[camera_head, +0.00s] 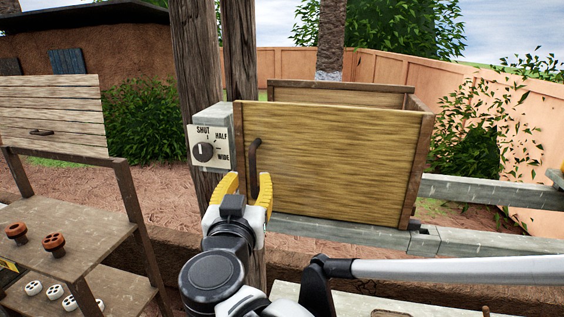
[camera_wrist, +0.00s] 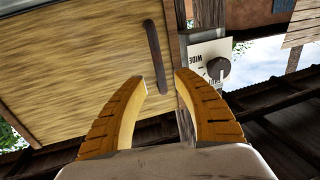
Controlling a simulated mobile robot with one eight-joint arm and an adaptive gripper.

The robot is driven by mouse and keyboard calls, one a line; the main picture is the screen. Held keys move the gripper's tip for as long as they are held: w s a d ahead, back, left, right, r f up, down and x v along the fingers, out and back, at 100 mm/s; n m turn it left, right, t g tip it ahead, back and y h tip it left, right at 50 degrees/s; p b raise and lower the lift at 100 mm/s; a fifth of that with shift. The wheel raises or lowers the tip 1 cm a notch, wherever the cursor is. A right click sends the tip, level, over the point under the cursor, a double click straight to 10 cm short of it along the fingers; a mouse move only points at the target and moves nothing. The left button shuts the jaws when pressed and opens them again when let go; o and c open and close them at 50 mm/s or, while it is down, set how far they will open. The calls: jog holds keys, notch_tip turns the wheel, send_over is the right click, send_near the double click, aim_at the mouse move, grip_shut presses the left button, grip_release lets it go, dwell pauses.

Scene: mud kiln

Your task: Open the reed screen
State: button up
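The reed screen (camera_head: 335,170) is a yellow-brown panel in a dark wooden frame, with a dark upright bar handle (camera_head: 254,162) near its left edge. The panel appears closed against the box behind it. My gripper (camera_head: 247,182) is open in front of the handle's lower part. In the wrist view the two yellow fingers stand apart, and the handle (camera_wrist: 155,50) shows beyond them, its lower end between the fingertips in the picture. I cannot tell how far it is in depth. A dial (camera_head: 203,152) marked SHUT, HALF and WIDE sits left of the screen, its pointer seemingly toward SHUT.
Wooden posts (camera_head: 195,60) stand behind the dial. A grey rail (camera_head: 490,191) runs right from the screen. At left, a wooden rack (camera_head: 75,215) holds brown knobs and white pieces. A white bar (camera_head: 460,269) crosses the lower right.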

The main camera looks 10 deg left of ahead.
aim_at(253, 170)
jog(key=w, duration=0.4)
jog(key=w+p, duration=0.1)
jog(key=w, duration=0.1)
jog(key=shift+a, duration=0.35)
grip_shut()
